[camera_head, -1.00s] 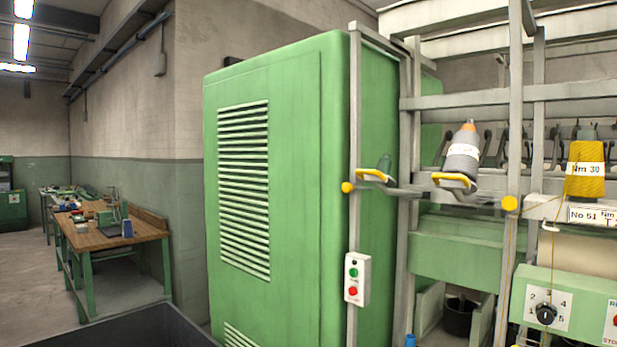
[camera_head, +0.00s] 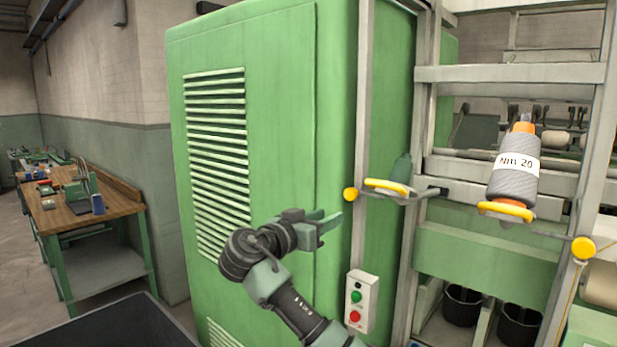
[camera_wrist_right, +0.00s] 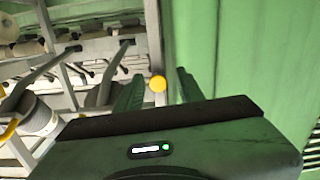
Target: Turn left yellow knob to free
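The left yellow knob (camera_head: 350,194) is a small round ball on the grey upright post beside the green cabinet. It also shows in the right wrist view (camera_wrist_right: 158,84), in the gap between my finger outlines. My right gripper (camera_head: 329,219) is in front of the cabinet, a little left of and below the knob. Its two green fingers are apart and empty in the right wrist view (camera_wrist_right: 158,92), and they do not appear to touch the knob. A second yellow knob (camera_head: 583,247) sits on the post at the right. My left gripper is not in view.
The green cabinet (camera_head: 270,120) stands close behind my right arm. A switch box (camera_head: 361,301) with green and red buttons hangs below the knob. Yellow-rimmed holders (camera_head: 387,186) and a grey bobbin (camera_head: 514,175) are on the right. A workbench (camera_head: 85,212) stands far left.

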